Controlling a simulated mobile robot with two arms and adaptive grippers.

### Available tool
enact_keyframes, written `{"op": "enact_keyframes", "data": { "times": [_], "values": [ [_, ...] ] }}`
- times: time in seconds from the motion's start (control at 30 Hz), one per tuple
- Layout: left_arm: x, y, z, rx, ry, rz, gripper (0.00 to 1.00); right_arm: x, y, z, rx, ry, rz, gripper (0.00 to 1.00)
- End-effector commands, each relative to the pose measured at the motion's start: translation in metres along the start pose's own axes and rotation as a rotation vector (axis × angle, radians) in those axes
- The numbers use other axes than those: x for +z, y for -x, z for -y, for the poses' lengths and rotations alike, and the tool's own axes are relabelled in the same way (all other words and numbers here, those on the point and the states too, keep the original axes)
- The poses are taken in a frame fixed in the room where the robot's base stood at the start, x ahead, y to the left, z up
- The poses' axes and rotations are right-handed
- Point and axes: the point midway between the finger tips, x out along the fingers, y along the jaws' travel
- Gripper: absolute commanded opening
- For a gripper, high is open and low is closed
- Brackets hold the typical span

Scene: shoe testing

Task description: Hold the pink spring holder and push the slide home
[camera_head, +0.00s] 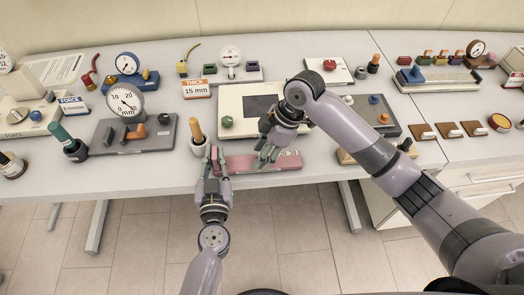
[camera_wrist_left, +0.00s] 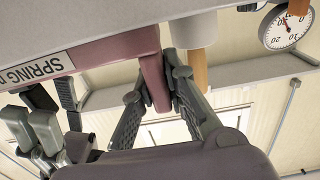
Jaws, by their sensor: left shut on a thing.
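The pink spring holder (camera_head: 235,163) lies at the front edge of the table in the head view. In the left wrist view the holder (camera_wrist_left: 120,48) shows its pink side and a white "SPRING" label (camera_wrist_left: 38,70). My left gripper (camera_head: 217,163) is shut on the holder's left end; its fingers (camera_wrist_left: 158,88) sit either side of a pink end piece. My right gripper (camera_head: 266,158) is over the holder's right half, fingers pointing down. It also shows in the left wrist view (camera_wrist_left: 45,115). Its fingers hide the slide area, and I cannot tell whether they grip anything.
A grey cup with a wooden-handled tool (camera_head: 197,140) stands close behind my left gripper. A dial gauge stand (camera_head: 150,137) is at the left. Bare table lies left of the holder.

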Motion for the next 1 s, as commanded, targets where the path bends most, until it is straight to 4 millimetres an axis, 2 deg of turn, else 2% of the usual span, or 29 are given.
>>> {"op": "enact_keyframes", "data": {
  "times": [0.27, 0.37, 0.7, 0.83, 1.0],
  "values": [
    [0.000, 0.000, 0.002, -0.003, -0.001, 0.000, 0.00, 0.001, 0.006, -0.001, 0.001, -0.001, 0.002, 0.38],
    [0.000, 0.000, 0.002, -0.004, -0.001, 0.000, 0.00, 0.001, 0.018, -0.001, 0.004, 0.000, 0.002, 0.38],
    [0.000, 0.000, 0.002, -0.004, -0.001, 0.000, 0.00, 0.001, 0.089, -0.001, 0.005, 0.000, 0.002, 0.38],
    [0.000, 0.000, 0.002, -0.004, -0.001, 0.000, 0.00, 0.001, 0.108, -0.001, 0.004, 0.000, 0.001, 0.38],
    [0.000, 0.000, 0.002, -0.004, -0.001, 0.000, 0.00, 0.001, 0.119, 0.000, 0.000, -0.001, 0.001, 0.38]
  ]
}}
